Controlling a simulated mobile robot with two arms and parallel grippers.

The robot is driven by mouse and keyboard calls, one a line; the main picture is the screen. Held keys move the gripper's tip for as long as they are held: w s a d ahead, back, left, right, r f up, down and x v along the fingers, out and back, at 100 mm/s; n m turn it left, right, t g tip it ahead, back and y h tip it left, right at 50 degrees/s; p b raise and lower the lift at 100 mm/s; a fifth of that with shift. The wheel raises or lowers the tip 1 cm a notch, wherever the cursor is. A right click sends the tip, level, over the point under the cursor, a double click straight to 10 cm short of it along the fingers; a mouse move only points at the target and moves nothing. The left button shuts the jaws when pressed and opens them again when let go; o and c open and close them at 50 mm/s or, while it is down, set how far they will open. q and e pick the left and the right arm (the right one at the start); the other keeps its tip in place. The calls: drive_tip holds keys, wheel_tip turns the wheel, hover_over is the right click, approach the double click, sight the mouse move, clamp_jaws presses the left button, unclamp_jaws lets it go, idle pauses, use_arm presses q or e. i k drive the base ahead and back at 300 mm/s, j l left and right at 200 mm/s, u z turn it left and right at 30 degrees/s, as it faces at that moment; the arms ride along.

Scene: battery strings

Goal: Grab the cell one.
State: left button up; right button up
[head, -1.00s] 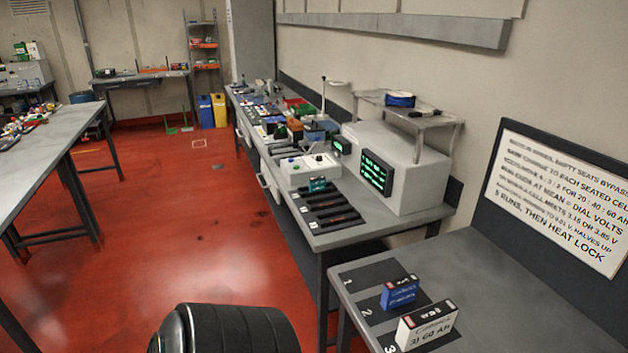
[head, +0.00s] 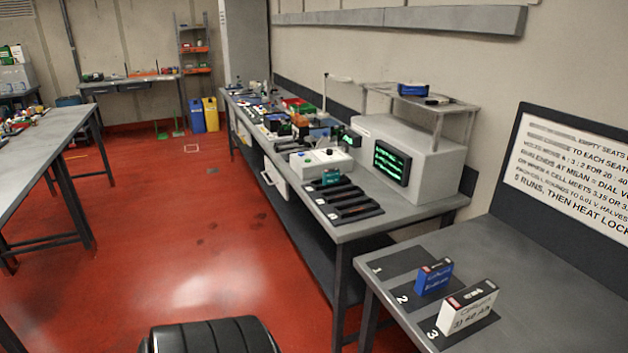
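The near table has dark pads numbered 1, 2 and 3. Pad 1 (head: 400,263) is bare, with no cell on it. A blue cell (head: 433,279) with a red and dark top stands upright on pad 2. A white cell (head: 467,309) with printed text on its face stands upright on pad 3. A small teal block (head: 331,177) sits at the far end of a dark slotted tray (head: 343,203) on the long bench; I cannot tell whether it is a cell. Neither of my grippers is in view.
The near table (head: 510,262) stands at right, with a text board (head: 578,165) behind it. The long bench holds a grey unit with a green display (head: 391,164) and a white box (head: 320,161). Another table (head: 35,153) stands at left. Open red floor (head: 190,235) lies between.

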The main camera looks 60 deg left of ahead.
sight(331, 175)
drive_tip(key=k+u, duration=0.1)
drive_tip(key=u, duration=1.85)
